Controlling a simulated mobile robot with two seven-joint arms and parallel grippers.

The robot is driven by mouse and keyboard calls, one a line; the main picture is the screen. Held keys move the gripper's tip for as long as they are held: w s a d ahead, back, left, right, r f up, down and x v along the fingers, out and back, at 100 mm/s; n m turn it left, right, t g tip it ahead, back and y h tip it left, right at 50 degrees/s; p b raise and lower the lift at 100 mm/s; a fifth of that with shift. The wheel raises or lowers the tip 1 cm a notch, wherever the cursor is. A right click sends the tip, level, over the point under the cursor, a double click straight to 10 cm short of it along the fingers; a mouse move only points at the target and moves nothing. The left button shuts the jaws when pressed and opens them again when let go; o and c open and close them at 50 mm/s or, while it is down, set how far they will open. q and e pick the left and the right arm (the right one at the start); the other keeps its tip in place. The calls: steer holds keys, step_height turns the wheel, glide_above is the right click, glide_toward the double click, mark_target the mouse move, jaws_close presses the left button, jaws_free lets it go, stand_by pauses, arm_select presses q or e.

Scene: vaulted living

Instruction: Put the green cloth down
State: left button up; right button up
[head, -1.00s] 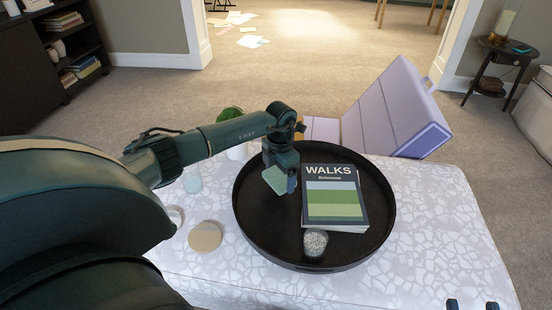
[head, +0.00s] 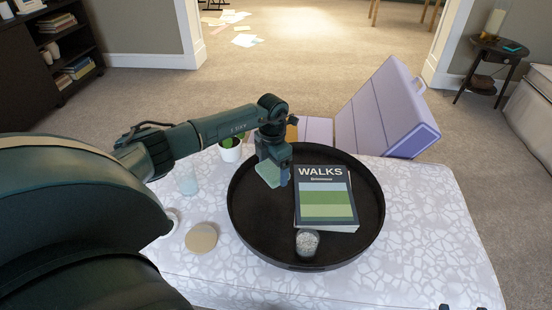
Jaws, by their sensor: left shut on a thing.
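The green cloth (head: 268,173) is a small pale green piece under my left gripper (head: 273,172). My left gripper is shut on it and points down over the left back part of the round black tray (head: 250,232). I cannot tell whether the cloth touches the tray. Of my right gripper, only dark tips (head: 462,307) may show at the bottom right edge; its jaws cannot be made out.
On the tray lie a WALKS book (head: 325,200) and a small glass jar (head: 307,243). The tray stands on a patterned white ottoman (head: 430,215). A round tan coaster (head: 201,238), a glass (head: 188,182) and a potted plant (head: 230,150) stand left.

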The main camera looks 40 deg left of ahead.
arm_select(q)
steer(key=shift+r, duration=0.15)
arm_select(e)
steer(key=shift+s+a+r, duration=0.1)
steer(key=shift+r, duration=0.05)
arm_select(q)
steer(key=s+d+r+m+p, duration=0.4)
steer(key=r+m+p, duration=0.6)
steer(key=r, duration=0.5)
steer(key=s+d+r+m+p, duration=0.4)
steer(key=d+r+m+p, duration=0.4)
steer(key=r, duration=0.6)
steer(key=s+d+r+m+p, duration=0.4)
steer(key=d+r+m+p, duration=0.3)
steer(key=r+m+p, duration=0.5)
step_height(320, 180, up, 4)
steer(key=shift+s+f+m+p, duration=0.2)
steer(key=shift+s+m+p, duration=0.15)
steer(key=shift+m, duration=0.85)
arm_select(e)
steer(key=s+d+r+m+g+h, duration=0.1)
steer(key=d+r+m+g+h, duration=0.1)
steer(key=r, duration=0.3)
steer(key=d+r+m+g+h, duration=0.2)
steer(key=r+g, duration=0.2)
steer(key=r, duration=0.1)
steer(key=shift+s+r, duration=0.35)
